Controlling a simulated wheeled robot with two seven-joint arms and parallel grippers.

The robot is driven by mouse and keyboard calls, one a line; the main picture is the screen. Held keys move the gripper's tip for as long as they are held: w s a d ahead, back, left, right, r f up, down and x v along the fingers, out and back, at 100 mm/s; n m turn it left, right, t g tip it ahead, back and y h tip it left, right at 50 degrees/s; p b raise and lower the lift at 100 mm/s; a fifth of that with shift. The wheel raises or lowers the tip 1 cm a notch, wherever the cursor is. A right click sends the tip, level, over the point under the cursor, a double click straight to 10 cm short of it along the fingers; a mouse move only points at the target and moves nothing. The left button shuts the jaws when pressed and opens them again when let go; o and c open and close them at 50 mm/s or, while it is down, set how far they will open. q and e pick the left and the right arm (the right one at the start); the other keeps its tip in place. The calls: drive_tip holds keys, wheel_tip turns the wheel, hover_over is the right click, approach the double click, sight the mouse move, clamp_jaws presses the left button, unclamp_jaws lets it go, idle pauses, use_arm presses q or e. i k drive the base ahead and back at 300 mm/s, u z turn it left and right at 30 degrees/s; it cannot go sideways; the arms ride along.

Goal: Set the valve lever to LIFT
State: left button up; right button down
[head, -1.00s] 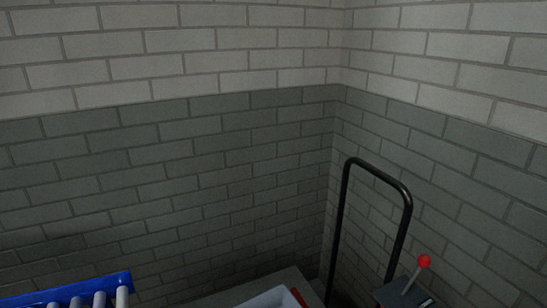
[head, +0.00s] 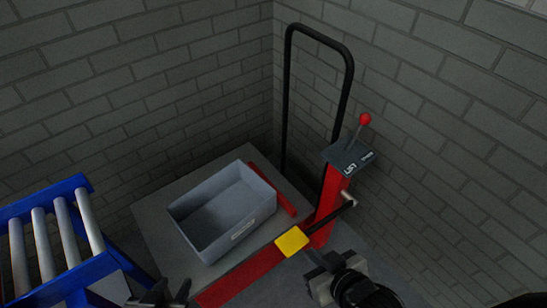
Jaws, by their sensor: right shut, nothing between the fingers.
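The valve lever (head: 356,131) is a thin rod with a red ball knob (head: 364,119). It stands on a dark plate (head: 341,156) atop a red post (head: 332,192). The lever leans up and to the right. White lettering marks the plate's front edge; one label seems to read LIFT, the other is too small to read surely. My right gripper (head: 318,259) is shut and empty, below the plate and apart from the lever. My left gripper (head: 170,289) shows only partly at the bottom edge, far from the lever; its jaw state is unclear.
A grey bin (head: 208,237) sits on a grey platform (head: 150,215) left of the post. A black hoop handle (head: 288,85) rises behind the lever. A yellow block (head: 292,241) is on the red beam (head: 238,281). A blue roller conveyor (head: 75,192) stands left. Brick walls enclose the corner.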

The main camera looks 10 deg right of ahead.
sight(365, 119)
drive_tip(key=k, duration=0.5)
drive_tip(key=z, duration=0.95)
drive_tip(key=i, duration=0.75)
drive_tip(key=u, duration=1)
